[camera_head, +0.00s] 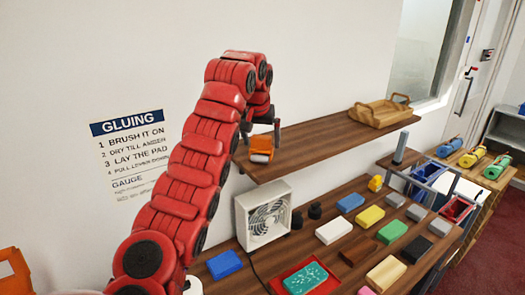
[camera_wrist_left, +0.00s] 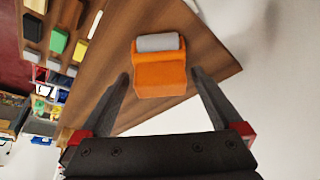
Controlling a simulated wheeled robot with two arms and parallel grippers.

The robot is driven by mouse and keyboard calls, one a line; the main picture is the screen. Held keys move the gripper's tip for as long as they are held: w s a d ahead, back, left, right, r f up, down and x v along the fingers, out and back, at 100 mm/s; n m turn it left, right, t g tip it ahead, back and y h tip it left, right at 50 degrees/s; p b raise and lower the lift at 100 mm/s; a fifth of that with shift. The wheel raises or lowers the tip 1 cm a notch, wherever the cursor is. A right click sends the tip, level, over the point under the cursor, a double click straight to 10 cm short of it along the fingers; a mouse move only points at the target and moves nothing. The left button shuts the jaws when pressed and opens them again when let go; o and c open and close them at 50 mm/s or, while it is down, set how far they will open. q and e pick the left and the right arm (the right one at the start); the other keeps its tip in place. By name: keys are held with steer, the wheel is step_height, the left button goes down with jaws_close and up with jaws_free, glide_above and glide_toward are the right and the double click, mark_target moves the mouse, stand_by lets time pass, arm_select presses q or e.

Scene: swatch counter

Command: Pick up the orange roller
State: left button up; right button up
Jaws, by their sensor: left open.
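The orange roller (camera_head: 261,149) sits near the left end of the upper wooden shelf (camera_head: 330,140). It has a blocky orange body and a grey cylinder. In the left wrist view the orange roller (camera_wrist_left: 160,78) lies ahead, its grey cylinder farthest from the palm. My left gripper (camera_head: 262,132) is open and reaches over the shelf at the roller. In the left wrist view the fingertips (camera_wrist_left: 160,75) appear on either side of the orange body, with gaps both sides. I cannot tell how much height separates them. My right gripper is not in view.
A wooden tray (camera_head: 380,112) with handles stands at the shelf's right end. Below, a white fan box (camera_head: 263,215) and several coloured blocks, including a yellow one (camera_head: 370,216), cover the counter. The wall is close behind the shelf. The shelf's middle is clear.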

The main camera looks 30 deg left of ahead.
mark_target(262, 147)
arm_select(q)
steer(key=x, duration=0.3)
steer(key=shift+w+f, duration=0.2)
steer(key=shift+w, duration=0.1)
steer(key=shift+w+a+f, duration=0.1)
steer(key=shift+a+f, duration=0.05)
steer(key=shift+s, duration=0.25)
steer(key=shift+c, duration=0.2)
steer(key=shift+r, duration=0.25)
steer(key=shift+c, duration=1.2)
steer(key=shift+f, duration=0.1)
steer(key=c, duration=1.2)
